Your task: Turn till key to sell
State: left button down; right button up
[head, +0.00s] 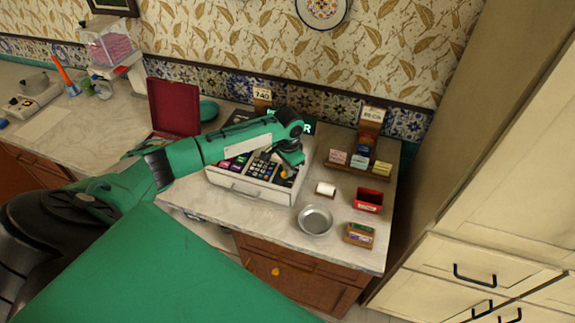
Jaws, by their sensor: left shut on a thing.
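The till (248,190) is a white cash register with coloured and dark keys, standing on the marble counter. My left arm comes in from the left and reaches over the till. My left gripper (286,170) is at the right side of the till's key panel, pointing down, shut on the till key. The key itself is very small here and mostly hidden by the gripper, so its position cannot be read. My right gripper is not in view.
Right of the till are a paper roll (325,188), a metal bowl (315,220), a red box (368,200) and a small card box (359,235). A wooden stand (358,170) with small cards is behind them. An open dark red case (174,107) stands left.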

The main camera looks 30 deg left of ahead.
pick_arm(q)
jog(key=shift+r+m, duration=0.1)
jog(key=shift+m, duration=0.9)
jog(key=c, duration=1.6)
grip_release()
jog(key=shift+o, duration=0.2)
jog(key=shift+r, duration=0.45)
notch_tip(320, 180, up, 13)
jog(key=b, duration=0.4)
jog(key=shift+f, duration=0.1)
